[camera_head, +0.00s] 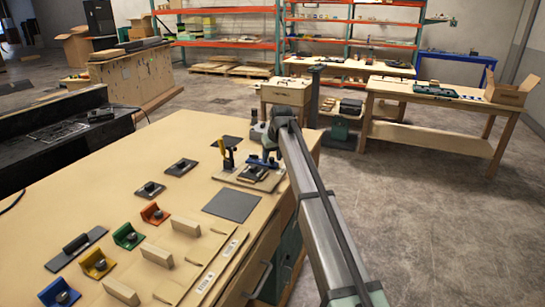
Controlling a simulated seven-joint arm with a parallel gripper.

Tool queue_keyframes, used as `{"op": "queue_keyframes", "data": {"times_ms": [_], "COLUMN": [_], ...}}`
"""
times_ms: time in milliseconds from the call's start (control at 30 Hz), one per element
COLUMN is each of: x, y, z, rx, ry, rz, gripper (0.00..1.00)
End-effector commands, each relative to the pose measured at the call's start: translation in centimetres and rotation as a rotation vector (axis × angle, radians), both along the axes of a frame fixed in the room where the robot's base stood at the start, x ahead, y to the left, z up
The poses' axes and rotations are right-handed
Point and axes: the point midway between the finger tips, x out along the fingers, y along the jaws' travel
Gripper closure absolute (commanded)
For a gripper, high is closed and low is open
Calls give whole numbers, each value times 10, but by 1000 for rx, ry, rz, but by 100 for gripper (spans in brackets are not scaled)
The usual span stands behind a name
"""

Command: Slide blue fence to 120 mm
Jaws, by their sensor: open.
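The blue fence (60,293) is a small blue angled bracket with a dark knob, at the near left of the wooden bench, partly near the picture's bottom edge. Yellow (97,263), green (129,236) and red (155,213) fences of like shape stand in a row behind it. Printed scale strips (219,266) lie to their right; their marks are too small to read. My gripper (264,162) is at the far end of my arm, low over the bench's far right part, well away from the blue fence. It is open; its fingers are small and partly hidden.
Pale wooden blocks (158,255) lie beside the fences. A dark flat plate (232,205) lies mid-bench, and a yellow-and-black upright tool (229,158) stands near my gripper. A long dark bar (77,243) lies at left. Bare bench top separates these things.

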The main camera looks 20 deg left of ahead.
Motion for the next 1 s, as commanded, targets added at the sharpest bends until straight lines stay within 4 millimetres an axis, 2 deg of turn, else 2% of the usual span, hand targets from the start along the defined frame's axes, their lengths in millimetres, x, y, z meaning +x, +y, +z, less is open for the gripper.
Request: {"op": "queue_keyframes", "data": {"times_ms": [67, 500, 867, 1000], "x": [0, 0, 0, 10], "y": [0, 0, 0, 1], "z": [0, 0, 0, 1], "rx": [0, 0, -1, 0], "ry": [0, 0, 1, 1], "rz": [0, 0, 0, -1], "gripper": [57, 99, 100, 100]}}
